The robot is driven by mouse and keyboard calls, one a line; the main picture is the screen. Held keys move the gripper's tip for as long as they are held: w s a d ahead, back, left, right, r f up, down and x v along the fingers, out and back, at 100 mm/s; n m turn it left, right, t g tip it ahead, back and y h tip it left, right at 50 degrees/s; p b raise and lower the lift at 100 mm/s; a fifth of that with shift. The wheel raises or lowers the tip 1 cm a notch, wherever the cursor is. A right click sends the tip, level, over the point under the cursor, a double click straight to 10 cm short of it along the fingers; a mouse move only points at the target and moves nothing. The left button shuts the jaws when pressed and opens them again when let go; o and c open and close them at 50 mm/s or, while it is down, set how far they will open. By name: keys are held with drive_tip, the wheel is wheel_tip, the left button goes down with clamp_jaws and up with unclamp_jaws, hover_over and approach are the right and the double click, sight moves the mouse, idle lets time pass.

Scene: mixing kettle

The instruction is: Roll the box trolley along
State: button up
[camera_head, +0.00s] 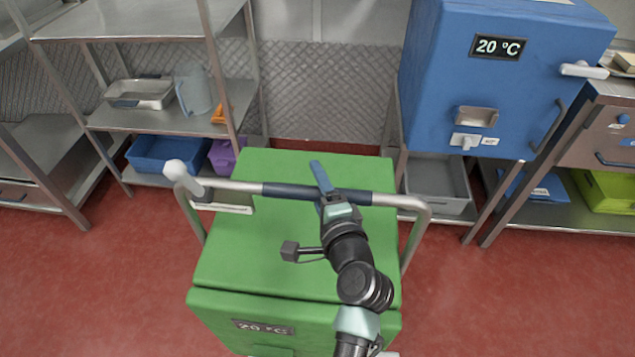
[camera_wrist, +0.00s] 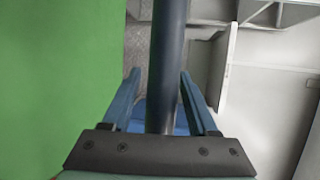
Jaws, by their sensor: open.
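The box trolley (camera_head: 240,235) is a green box with a grey push bar that has a dark blue grip section (camera_head: 285,190). A small display on its front reads "20 °C". My gripper (camera_head: 321,178) is at the bar, right of its middle. In the wrist view the dark bar (camera_wrist: 168,50) runs between the two blue fingers of my gripper (camera_wrist: 160,95), one on each side. The jaws are open, with a gap visible between each finger and the bar. My arm hides part of the trolley's lid and front.
A metal shelf (camera_head: 150,121) with a jug (camera_head: 193,88), a pan and a blue bin (camera_head: 163,154) stands at the left. A blue cabinet (camera_head: 435,80) stands on a rack behind right, close to the trolley. Red floor (camera_head: 520,300) is free at both sides.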

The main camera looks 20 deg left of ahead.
clamp_jaws()
idle(1.4)
